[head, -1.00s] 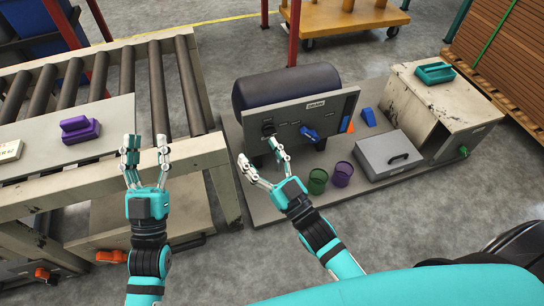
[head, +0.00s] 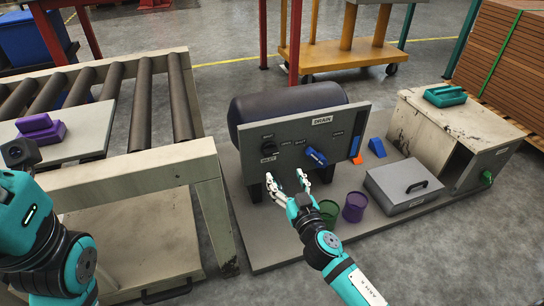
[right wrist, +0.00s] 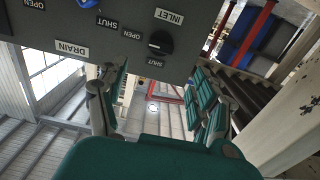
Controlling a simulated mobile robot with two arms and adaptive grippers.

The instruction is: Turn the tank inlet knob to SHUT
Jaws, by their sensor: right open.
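The black inlet knob (head: 270,147) sits on the left part of the grey panel (head: 345,118), above its INLET label. It also shows in the right wrist view (right wrist: 160,42), with OPEN and SHUT marks beside it and a pale pointer mark facing roughly the OPEN side. My right gripper (head: 287,178) is open and empty, in front of the panel's lower edge and below the knob, apart from it. Its two fingers (right wrist: 158,95) are spread in the right wrist view. My left arm is at the left edge of the head view; its fingers do not show.
A blue drain handle (head: 316,157) is right of the knob on the same panel. A green cup (head: 328,212) and a purple cup (head: 355,206) stand close to the right gripper. A grey case (head: 403,187) lies farther right. The roller conveyor (head: 130,165) is at left.

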